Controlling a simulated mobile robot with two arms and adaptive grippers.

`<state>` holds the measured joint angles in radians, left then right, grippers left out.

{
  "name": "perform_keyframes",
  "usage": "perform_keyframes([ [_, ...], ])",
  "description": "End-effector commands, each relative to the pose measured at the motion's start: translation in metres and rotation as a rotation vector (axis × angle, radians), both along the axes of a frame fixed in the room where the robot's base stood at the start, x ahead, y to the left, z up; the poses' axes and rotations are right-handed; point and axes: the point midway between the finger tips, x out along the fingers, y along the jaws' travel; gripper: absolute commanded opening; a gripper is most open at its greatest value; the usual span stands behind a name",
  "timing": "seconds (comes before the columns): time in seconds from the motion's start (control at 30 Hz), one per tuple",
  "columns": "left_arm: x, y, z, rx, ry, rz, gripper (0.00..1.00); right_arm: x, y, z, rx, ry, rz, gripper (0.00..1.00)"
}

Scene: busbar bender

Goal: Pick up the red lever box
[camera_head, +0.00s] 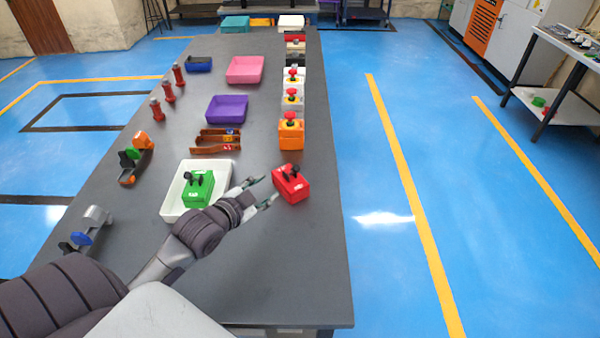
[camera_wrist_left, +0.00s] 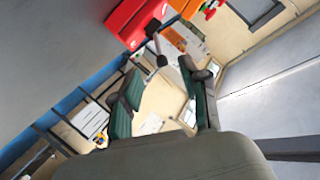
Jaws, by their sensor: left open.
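The red lever box (camera_head: 291,184), a red block with dark levers on top, stands on the grey table near its right edge. My left gripper (camera_head: 263,191) is open just left of the box, with its fingers pointing toward it. The fingers look close to the box, but I cannot tell whether they touch it. In the left wrist view the red lever box (camera_wrist_left: 130,20) is at the top, beyond the open fingers (camera_wrist_left: 160,92), with nothing between them. My right gripper is not in view.
A white tray (camera_head: 168,207) holding a green lever box (camera_head: 197,188) stands left of the gripper. An orange button box (camera_head: 291,136) stands behind the red box, in a row with several others. Purple (camera_head: 227,109) and pink (camera_head: 244,70) bins stand farther back. The front right tabletop is clear.

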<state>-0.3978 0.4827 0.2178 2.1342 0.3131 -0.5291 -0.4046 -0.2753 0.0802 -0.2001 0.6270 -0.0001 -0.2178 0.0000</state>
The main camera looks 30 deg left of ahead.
Motion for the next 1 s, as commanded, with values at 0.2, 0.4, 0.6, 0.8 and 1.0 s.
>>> perform_keyframes([
  [0.2, 0.031, 0.0, -0.008, -0.003, -0.001, 0.001, 0.45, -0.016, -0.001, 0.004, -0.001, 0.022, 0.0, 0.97],
  [0.4, 0.066, 0.001, -0.021, -0.003, -0.001, 0.002, 0.45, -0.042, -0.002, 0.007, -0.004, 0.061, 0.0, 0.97],
  [0.6, 0.081, 0.001, -0.027, -0.002, 0.001, 0.0, 0.45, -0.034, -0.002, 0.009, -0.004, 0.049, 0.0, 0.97],
  [0.8, 0.104, -0.004, -0.029, -0.004, 0.0, 0.001, 0.45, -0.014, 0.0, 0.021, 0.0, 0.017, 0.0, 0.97],
  [1.0, 0.127, -0.005, -0.039, -0.003, 0.002, 0.001, 0.45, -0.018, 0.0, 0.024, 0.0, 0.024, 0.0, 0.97],
])
